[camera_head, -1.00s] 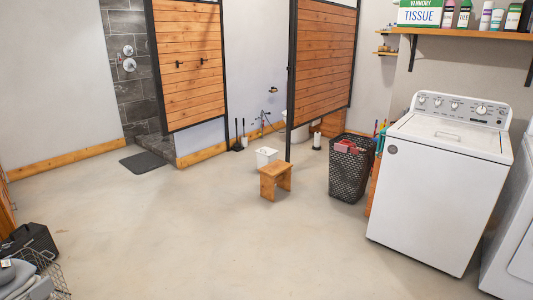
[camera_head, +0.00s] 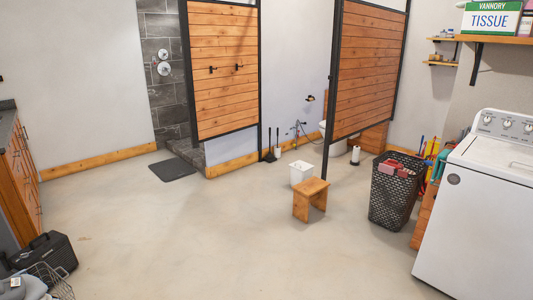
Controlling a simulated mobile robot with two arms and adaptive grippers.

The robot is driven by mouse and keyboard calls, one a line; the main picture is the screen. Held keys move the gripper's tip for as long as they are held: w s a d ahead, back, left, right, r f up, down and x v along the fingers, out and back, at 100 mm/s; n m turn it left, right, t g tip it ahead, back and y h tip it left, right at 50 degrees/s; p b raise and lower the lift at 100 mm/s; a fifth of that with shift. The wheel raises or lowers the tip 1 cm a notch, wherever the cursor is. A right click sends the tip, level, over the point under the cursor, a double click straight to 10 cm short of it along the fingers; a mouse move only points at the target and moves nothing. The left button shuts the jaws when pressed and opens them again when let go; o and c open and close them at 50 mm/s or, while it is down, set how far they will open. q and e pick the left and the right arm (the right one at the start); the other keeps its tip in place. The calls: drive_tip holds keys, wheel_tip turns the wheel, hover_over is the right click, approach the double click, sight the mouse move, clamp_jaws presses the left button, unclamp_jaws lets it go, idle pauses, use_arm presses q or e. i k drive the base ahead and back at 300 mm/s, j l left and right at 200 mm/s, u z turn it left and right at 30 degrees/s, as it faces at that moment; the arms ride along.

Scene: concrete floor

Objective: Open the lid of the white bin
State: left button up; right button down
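A small white bin (camera_head: 302,174) stands on the floor near the middle of the view, just behind a wooden stool and beside the black post of a wood partition. Its top looks white and flat, but it is too small to tell how the lid sits. The stool hides part of its lower right side. Neither of my grippers shows in the head view.
A wooden stool (camera_head: 310,199) stands in front of the bin. A black laundry basket (camera_head: 394,197) and a white washing machine (camera_head: 480,215) are at right. A black case (camera_head: 47,254) and wire basket (camera_head: 55,283) lie at lower left. Open concrete floor (camera_head: 190,235) fills the middle.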

sight(302, 165)
drive_tip(key=i, duration=5)
